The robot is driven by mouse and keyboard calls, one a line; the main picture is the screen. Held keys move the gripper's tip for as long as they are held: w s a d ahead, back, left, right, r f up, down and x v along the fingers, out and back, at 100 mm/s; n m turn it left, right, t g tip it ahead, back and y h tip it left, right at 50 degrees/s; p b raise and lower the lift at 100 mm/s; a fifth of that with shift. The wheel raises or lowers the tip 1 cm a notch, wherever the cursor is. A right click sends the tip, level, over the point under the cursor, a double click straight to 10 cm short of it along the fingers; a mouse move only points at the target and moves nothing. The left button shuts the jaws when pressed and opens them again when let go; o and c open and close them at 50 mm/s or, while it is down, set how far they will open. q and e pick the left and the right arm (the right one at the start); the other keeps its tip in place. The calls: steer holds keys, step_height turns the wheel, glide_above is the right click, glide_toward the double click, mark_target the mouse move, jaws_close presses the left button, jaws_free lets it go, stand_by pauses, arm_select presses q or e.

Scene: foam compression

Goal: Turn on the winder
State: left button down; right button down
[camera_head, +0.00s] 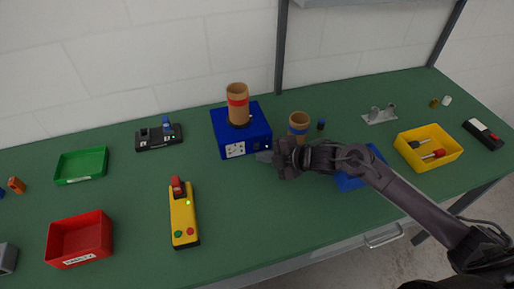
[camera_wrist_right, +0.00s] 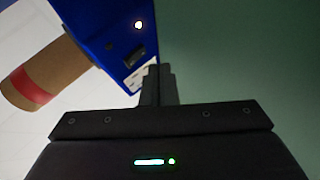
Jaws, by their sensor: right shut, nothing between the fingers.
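The winder appears to be the blue box (camera_head: 229,134) at the back middle, with a brown tube with a red band (camera_head: 238,104) upright on top. It also shows at upper left in the wrist view (camera_wrist_right: 88,22), with a lit white light (camera_wrist_right: 138,25), a dark switch-like part (camera_wrist_right: 134,57) and a white label on its face. My right gripper (camera_head: 263,156) is shut and empty, just in front of the box's right front corner. In the wrist view its fingertips (camera_wrist_right: 158,82) are close to the labelled face; I cannot tell whether they touch. My left gripper is not in view.
A brown tube with a blue band (camera_head: 298,124) stands right of the box. A second blue item (camera_head: 349,183) is partly hidden behind my arm. A yellow control box (camera_head: 182,218) is at front left, a yellow bin (camera_head: 451,143) at right.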

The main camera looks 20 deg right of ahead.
steer(key=shift+s+r+p, duration=0.1)
steer(key=shift+s+p, duration=0.3)
steer(key=shift+s+d+r+p, duration=0.15)
steer(key=shift+s+p, duration=0.35)
steer(key=shift+s, duration=0.55)
steer(key=shift+s+a+r+p, duration=0.1)
steer(key=shift+s+p, duration=0.35)
steer(key=shift+s, duration=0.55)
steer(key=shift+f, duration=0.1)
